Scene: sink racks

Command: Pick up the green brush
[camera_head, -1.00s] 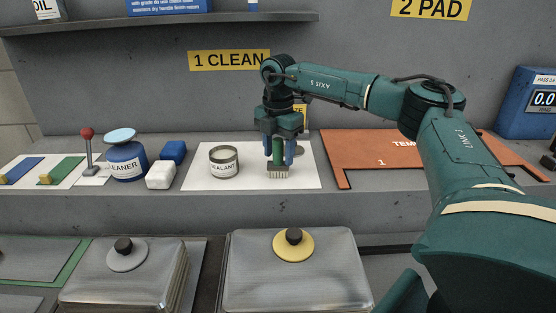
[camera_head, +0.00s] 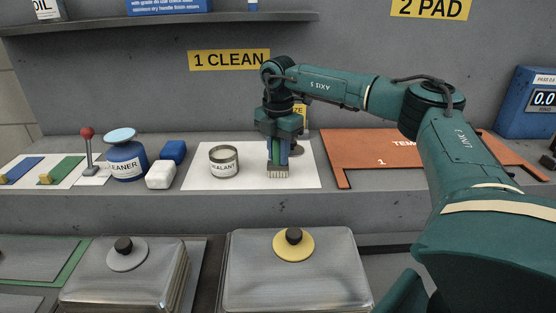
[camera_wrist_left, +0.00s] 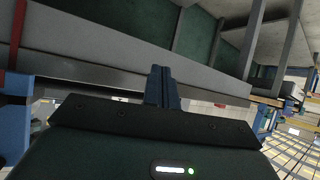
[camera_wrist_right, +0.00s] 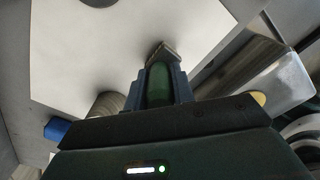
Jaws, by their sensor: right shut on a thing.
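The green brush (camera_head: 278,172) stands bristles down over the white mat (camera_head: 245,178), right of the sealant can (camera_head: 224,161). My right gripper (camera_head: 278,160) points down from above and is shut on its green handle. In the right wrist view, the green handle (camera_wrist_right: 158,84) sits between the two blue fingers, with the bristle end just beyond the tips. I cannot tell whether the bristles touch the mat. My left gripper is outside the head view; in the left wrist view, its fingers (camera_wrist_left: 162,88) are together with nothing visible between them.
A blue cleaner bottle (camera_head: 126,160), a white block (camera_head: 160,175) and a blue block (camera_head: 173,152) stand left of the mat. An orange template (camera_head: 370,158) lies to the right. Lidded metal pans (camera_head: 294,285) are in front, below the ledge. A shelf (camera_head: 160,24) is above.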

